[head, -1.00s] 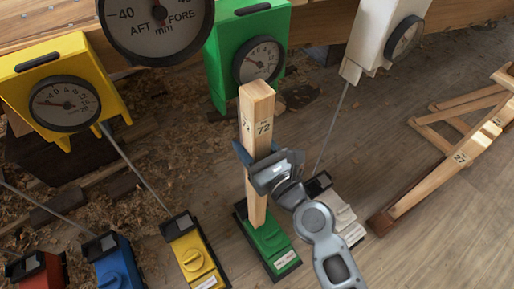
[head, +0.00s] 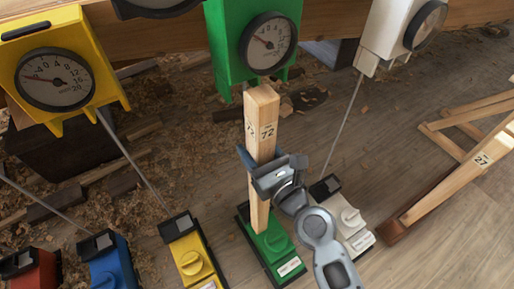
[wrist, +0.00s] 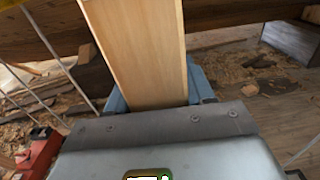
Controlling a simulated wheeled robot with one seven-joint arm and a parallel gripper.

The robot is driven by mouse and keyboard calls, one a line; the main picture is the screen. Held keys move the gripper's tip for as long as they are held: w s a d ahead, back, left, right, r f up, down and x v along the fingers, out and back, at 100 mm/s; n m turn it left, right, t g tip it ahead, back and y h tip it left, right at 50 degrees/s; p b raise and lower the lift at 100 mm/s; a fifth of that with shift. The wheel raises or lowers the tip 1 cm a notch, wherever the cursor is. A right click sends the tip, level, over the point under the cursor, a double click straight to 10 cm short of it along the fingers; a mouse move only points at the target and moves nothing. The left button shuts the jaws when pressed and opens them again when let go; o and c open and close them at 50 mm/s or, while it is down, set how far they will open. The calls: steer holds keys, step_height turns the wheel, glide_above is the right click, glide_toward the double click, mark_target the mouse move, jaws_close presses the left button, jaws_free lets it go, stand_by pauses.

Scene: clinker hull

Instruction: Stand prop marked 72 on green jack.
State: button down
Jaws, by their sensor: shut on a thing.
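The prop marked 72 (head: 261,125) is a square wooden post standing close to upright in the head view. My gripper (head: 264,172) is shut on it around its middle. The prop's foot meets the top of the green jack (head: 272,250) in the picture; I cannot tell whether it bears on the jack or hovers just above. In the wrist view the prop (wrist: 140,50) rises between the blue jaws, and its lower part is hidden.
A green gauge box (head: 228,40) hangs behind the prop. Yellow (head: 190,260), white (head: 352,222), blue (head: 112,268) and red (head: 30,272) jacks stand alongside. A prop marked 27 (head: 470,170) lies on a trestle at the right. Thin rods run from boxes to jacks.

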steer(key=shift+w+a+f+b, duration=0.15)
steer(key=shift+w+f+b, duration=0.1)
steer(key=shift+f+b, duration=0.15)
steer(key=x, duration=0.7)
stand_by(0.6)
steer(key=shift+w+a+f, duration=0.1)
steer(key=shift+w, duration=0.1)
steer(key=shift+f+b, duration=0.4)
steer(key=shift+b, duration=0.1)
stand_by(0.4)
steer(key=shift+w+a, duration=0.1)
stand_by(0.8)
steer(key=shift+c, duration=1.7)
jaws_free()
steer(key=shift+f, duration=0.15)
